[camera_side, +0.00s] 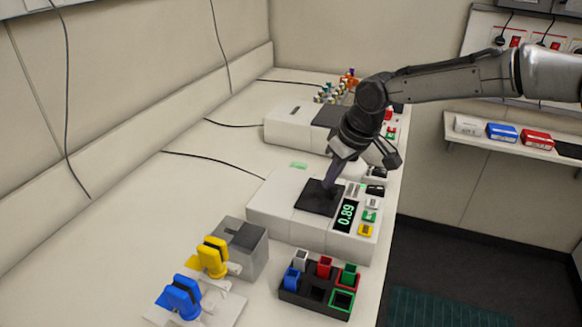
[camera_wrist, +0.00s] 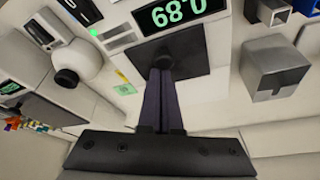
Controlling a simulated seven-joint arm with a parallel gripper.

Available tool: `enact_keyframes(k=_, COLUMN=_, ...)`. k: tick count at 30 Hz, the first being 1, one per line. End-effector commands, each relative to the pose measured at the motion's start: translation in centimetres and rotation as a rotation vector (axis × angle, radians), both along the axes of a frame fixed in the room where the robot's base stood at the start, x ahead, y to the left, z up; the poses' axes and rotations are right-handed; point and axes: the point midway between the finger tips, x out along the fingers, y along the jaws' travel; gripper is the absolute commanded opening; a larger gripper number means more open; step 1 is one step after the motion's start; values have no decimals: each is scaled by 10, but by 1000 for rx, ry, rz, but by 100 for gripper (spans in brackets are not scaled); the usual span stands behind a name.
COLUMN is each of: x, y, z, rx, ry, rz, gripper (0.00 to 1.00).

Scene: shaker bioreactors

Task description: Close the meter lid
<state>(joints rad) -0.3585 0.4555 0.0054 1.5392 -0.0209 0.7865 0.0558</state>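The meter (camera_side: 275,205) is a white box on the bench with a green display (camera_side: 346,215) reading 0.89. Its lid (camera_side: 312,203) is a dark square plate that looks flat on the top face, with no gap that I can make out. My gripper (camera_side: 329,184) points down at the lid, its tips at or just above the plate; I cannot tell whether they touch. In the wrist view the two dark fingers (camera_wrist: 163,70) are together with nothing between them, and their tips overlap the lid (camera_wrist: 195,50). The display (camera_wrist: 172,12) appears upside down there.
A black rack with coloured cuvettes (camera_side: 318,296) stands in front of the meter. A grey block (camera_side: 240,250) and yellow (camera_side: 212,257) and blue (camera_side: 182,297) pipette-like tools are at front left. Another white instrument (camera_side: 290,127) stands behind. The bench's right edge is close.

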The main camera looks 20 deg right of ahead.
Motion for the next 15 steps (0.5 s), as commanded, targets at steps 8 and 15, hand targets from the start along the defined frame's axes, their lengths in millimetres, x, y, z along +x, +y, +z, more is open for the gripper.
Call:
enact_keyframes(k=8, x=8, y=2, z=0, rx=-2, ry=4, rz=0, gripper=0)
enact_keyframes(k=15, x=39, y=12, z=6, rx=0, ry=0, rz=0, gripper=0)
